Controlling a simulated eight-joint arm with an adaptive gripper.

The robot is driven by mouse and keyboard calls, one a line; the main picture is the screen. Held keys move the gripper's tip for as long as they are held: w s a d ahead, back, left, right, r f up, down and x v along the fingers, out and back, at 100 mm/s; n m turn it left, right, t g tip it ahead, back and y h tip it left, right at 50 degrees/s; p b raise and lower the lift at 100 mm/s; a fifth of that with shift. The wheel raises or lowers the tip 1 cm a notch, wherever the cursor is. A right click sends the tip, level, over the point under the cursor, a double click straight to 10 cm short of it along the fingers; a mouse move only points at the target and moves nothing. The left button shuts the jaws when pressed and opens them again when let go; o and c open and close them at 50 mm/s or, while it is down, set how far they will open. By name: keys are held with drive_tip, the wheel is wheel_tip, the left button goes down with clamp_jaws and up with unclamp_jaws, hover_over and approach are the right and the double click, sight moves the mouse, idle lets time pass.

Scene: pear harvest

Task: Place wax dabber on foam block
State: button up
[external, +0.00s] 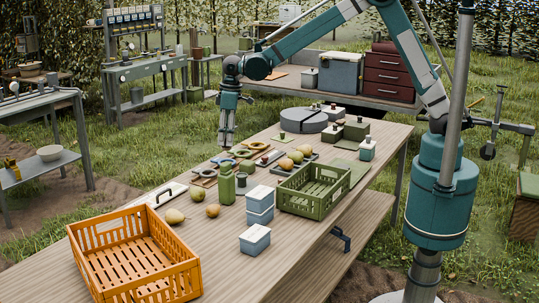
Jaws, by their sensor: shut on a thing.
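My gripper (227,144) points down above the far left edge of the wooden table, left of the grey round platform. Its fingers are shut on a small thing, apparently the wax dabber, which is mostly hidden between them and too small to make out. The fingertips look raised above the row of ring-shaped tools. I cannot tell for sure which thing is the foam block; small dark green blocks (356,130) stand at the far right part of the table.
An orange crate (184,268) stands at the near end of the table (318,232). The grey round platform (294,122) is at the back.

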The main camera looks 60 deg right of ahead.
drive_tip(key=w+d+m, duration=0.2)
drive_tip(key=w+d, duration=0.1)
drive_tip(key=d, duration=0.8)
drive_tip(key=w+d+m, duration=0.2)
drive_tip(key=d, duration=1)
hover_over(246, 162)
drive_tip(key=shift+h, duration=0.3)
drive_tip(key=shift+s+d+f, duration=0.1)
drive_tip(key=shift+s+f, duration=0.05)
drive_tip(key=shift+f, duration=1.1)
drive_tip(key=shift+s+d+f, duration=0.1)
drive_tip(key=shift+s+f, duration=0.05)
drive_tip(key=shift+f, duration=1.1)
drive_tip(key=shift+a, duration=0.1)
drive_tip(key=shift+f, duration=3.15)
drive_tip(key=shift+f, duration=1.9)
drive_tip(key=shift+f, duration=0.2)
drive_tip(key=o, duration=0.9)
drive_tip(key=shift+r, duration=0.1)
